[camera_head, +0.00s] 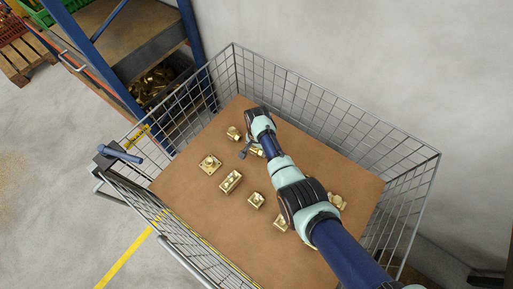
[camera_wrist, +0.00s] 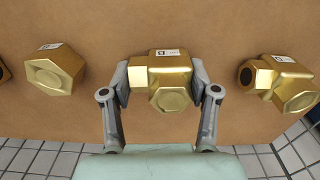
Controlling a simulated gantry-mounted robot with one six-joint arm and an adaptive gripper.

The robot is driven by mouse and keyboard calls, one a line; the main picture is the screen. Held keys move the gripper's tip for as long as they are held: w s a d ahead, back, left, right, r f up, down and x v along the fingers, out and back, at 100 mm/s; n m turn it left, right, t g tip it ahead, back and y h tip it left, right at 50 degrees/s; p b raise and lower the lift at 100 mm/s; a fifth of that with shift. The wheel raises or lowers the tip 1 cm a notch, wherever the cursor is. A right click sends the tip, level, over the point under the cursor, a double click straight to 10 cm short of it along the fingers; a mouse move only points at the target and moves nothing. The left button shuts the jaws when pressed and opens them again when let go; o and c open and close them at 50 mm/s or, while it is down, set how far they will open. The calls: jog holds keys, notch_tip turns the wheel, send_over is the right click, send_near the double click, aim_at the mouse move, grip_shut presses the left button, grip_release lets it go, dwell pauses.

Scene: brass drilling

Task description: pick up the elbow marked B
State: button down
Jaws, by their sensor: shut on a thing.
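In the wrist view, a brass elbow (camera_wrist: 172,73) sits between the two fingers of my gripper (camera_wrist: 160,86). The fingers press on its left and right sides. It has a small white label on top; I cannot read its letter. In the head view, my gripper (camera_head: 247,149) is at the far part of the brown board, and a brass piece (camera_head: 257,152) shows beside it, partly hidden by my arm. I cannot tell whether the held elbow touches the board.
A brass fitting (camera_wrist: 52,70) lies to the left and another elbow (camera_wrist: 280,82) to the right, both near the fingers. Several more brass parts, such as a block (camera_head: 231,181), lie on the board (camera_head: 185,205). A wire basket (camera_head: 345,120) surrounds it.

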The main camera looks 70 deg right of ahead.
jog(key=shift+r, duration=0.15)
notch_tip(320, 180, up, 20)
jog(key=p, duration=1.1)
jog(key=shift+p, duration=0.35)
